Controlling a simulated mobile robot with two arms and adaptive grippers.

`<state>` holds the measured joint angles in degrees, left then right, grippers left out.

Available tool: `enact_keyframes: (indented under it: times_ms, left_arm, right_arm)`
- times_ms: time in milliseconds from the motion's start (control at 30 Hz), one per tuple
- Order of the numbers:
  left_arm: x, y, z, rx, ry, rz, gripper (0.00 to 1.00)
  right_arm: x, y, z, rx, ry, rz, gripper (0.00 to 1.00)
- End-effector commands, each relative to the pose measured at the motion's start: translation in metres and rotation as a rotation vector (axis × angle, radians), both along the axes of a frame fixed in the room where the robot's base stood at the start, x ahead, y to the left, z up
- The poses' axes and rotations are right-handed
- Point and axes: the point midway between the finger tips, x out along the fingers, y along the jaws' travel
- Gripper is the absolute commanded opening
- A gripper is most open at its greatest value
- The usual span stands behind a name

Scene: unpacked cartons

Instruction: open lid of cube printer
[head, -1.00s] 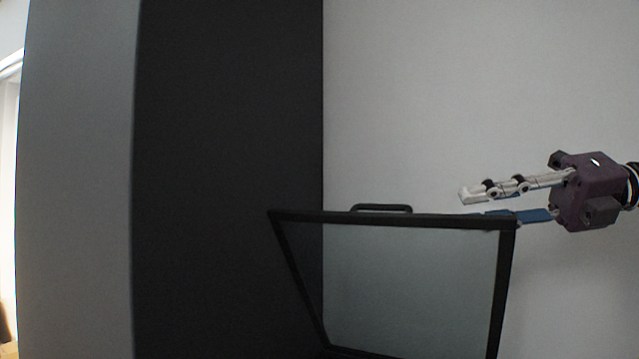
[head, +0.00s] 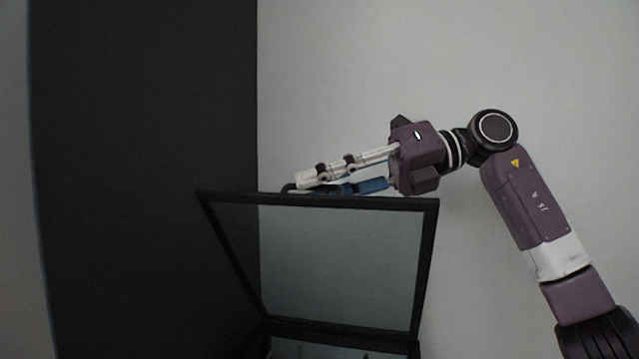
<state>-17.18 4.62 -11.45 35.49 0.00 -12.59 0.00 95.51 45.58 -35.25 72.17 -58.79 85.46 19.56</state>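The printer's lid (head: 345,255) is a clear panel in a black frame. It stands raised and tilted, its upper edge high above the printer body (head: 330,349), of which only a strip shows at the bottom edge. The black handle (head: 287,187) sits on the lid's upper edge, and its left end shows. My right gripper (head: 318,186) is just above that edge, pointing left. Its white and blue fingers look apart and cover most of the handle from view. I cannot tell whether they touch it. My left gripper is not in view.
A tall dark panel (head: 145,150) stands to the left, close beside the lid. A plain light wall (head: 560,60) is behind. The space above the lid and to its right looks free, apart from my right arm.

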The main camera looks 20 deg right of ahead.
Motion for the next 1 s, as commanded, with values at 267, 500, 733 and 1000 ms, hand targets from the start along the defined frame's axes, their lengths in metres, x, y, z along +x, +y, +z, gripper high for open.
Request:
enact_keyframes:
  times_ms: [267, 500, 733, 1000]
  left_arm:
    - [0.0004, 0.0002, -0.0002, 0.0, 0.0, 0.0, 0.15]
    - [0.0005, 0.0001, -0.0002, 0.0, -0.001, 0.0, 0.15]
    - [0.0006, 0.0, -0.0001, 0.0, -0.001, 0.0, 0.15]
    - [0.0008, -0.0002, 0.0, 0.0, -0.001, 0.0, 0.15]
  right_arm:
    - [0.0001, 0.0001, -0.0004, 0.0, 0.0, 0.0, 0.17]
    - [0.0002, -0.0001, -0.0004, 0.0, 0.0, 0.0, 0.0]
    - [0.0002, -0.0001, -0.0005, 0.0, 0.001, 0.0, 0.0]
    - [0.0096, -0.006, 0.0056, 0.003, 0.0, -0.003, 0.0]
